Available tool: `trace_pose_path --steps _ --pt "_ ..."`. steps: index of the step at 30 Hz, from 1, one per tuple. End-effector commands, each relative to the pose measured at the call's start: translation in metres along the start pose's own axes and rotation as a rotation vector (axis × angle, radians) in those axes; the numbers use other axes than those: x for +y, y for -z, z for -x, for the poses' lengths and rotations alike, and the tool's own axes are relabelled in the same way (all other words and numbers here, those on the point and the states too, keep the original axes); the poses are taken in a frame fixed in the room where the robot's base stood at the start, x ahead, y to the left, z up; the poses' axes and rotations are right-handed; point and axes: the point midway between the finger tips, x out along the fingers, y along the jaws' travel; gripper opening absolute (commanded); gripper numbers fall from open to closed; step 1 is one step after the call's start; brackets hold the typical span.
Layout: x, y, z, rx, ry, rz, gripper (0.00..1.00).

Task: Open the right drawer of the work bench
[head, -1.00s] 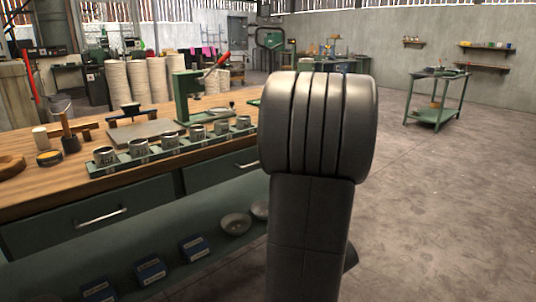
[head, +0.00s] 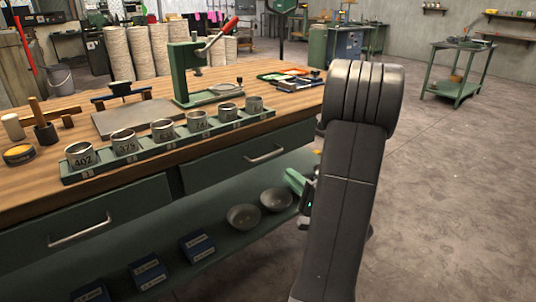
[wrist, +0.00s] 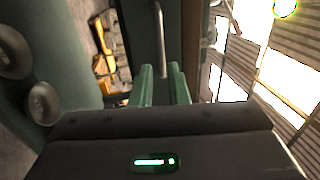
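The work bench has a wooden top (head: 245,133) and a dark green front. Its right drawer (head: 215,168) looks closed, its front level with the bench face. The drawer's silver bar handle (head: 264,153) is fully visible in the head view. A silver bar that looks like this handle is upright near the top of the wrist view (wrist: 212,32). My gripper (wrist: 162,82) has two green fingers with a gap between them and nothing held. In the head view the green fingers (head: 296,182) show below and right of the handle, apart from it, partly hidden behind my arm.
The left drawer (head: 85,225) is closed. Two bowls (head: 244,216) and several blue boxes (head: 197,246) sit on the lower shelf. Labelled metal cups stand in a green rack (head: 170,147) on the bench.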

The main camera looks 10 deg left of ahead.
Motion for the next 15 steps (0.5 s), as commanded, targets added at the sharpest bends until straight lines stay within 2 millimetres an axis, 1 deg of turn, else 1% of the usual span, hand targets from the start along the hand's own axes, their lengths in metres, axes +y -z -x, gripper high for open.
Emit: trace_pose_path --steps 1,15 --pt "-0.002 -0.001 -0.009 -0.006 0.001 0.0 0.15" --pt "-0.003 -0.001 -0.086 -0.003 0.001 0.001 0.15"
